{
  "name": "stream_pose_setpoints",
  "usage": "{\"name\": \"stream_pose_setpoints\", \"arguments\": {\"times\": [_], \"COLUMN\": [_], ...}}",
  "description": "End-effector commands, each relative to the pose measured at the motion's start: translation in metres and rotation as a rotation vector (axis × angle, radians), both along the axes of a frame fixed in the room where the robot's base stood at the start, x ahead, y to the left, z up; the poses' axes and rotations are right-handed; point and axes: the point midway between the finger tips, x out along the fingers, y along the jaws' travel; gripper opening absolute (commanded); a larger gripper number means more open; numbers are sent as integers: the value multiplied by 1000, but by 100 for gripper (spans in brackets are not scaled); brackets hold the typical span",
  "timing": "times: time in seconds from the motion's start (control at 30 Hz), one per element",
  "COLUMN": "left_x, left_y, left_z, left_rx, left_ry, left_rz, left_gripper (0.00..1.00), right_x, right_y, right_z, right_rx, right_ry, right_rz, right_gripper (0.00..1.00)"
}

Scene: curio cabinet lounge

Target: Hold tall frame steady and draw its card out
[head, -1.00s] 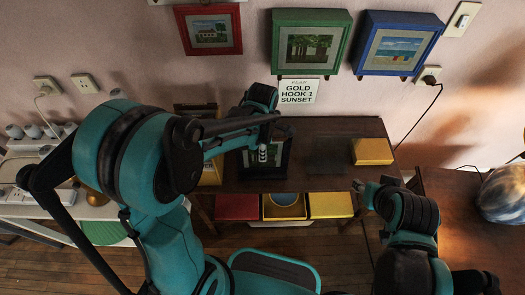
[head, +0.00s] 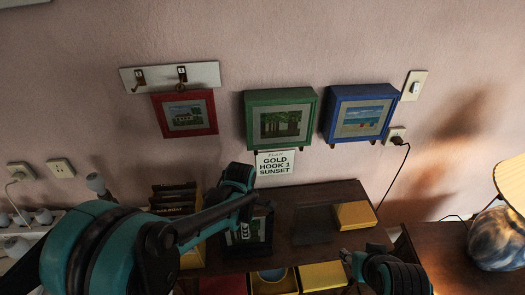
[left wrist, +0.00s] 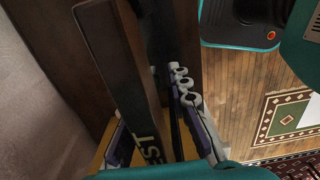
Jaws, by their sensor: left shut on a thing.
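The tall frame (head: 262,228) is dark-edged and stands on the dark cabinet top (head: 282,235), with a greenish picture partly showing. My left gripper (head: 243,232) covers much of it and is shut on it. In the left wrist view, my left gripper's (left wrist: 150,118) light and purple fingers lie on either side of dark upright slabs. The tall frame's dark slab (left wrist: 110,65) carries pale letters ending in "EST". I cannot make out the card's edge. My right gripper (head: 346,257) is by the cabinet's front right, touching no frame; its finger opening is unclear.
Red (head: 187,115), green (head: 249,120) and blue (head: 331,120) frames hang on the wall, above a sign (head: 275,163) reading "GOLD HOOK 1 SUNSET". A yellow box (head: 355,215) sits at the cabinet's right. A dark rack (head: 174,198) stands left of the tall frame. A lamp (head: 495,235) is far right.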

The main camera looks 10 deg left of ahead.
Motion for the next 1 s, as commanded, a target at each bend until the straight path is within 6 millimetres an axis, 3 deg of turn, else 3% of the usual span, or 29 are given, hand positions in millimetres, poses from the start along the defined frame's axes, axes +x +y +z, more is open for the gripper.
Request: {"name": "stream_pose_setpoints", "arguments": {"times": [0.2, 0.23, 0.3, 0.67, 0.77, 1.0], "left_x": [-3, -3, -3, -1, -1, -2], "left_y": [-1, -1, -1, 0, 0, 0], "left_z": [-3, -3, -3, 2, 13, 62], "left_rx": [-2, -2, -2, -1, -1, -1], "left_ry": [6, 6, 6, 2, 2, 2], "left_rz": [-1, -1, -1, 0, 0, 0], "left_gripper": [0, 23, 42, 42, 42, 42], "right_x": [0, 0, 0, 0, 0, 0], "right_y": [0, 0, 0, 0, 0, 0], "right_z": [-1, -1, -1, 0, 0, 0], "right_rx": [0, 0, 0, 0, 0, 0], "right_ry": [0, 0, 0, 0, 0, 0], "right_rz": [0, 0, 0, 0, 0, 0], "right_gripper": [42, 42, 42, 42, 42, 42]}}
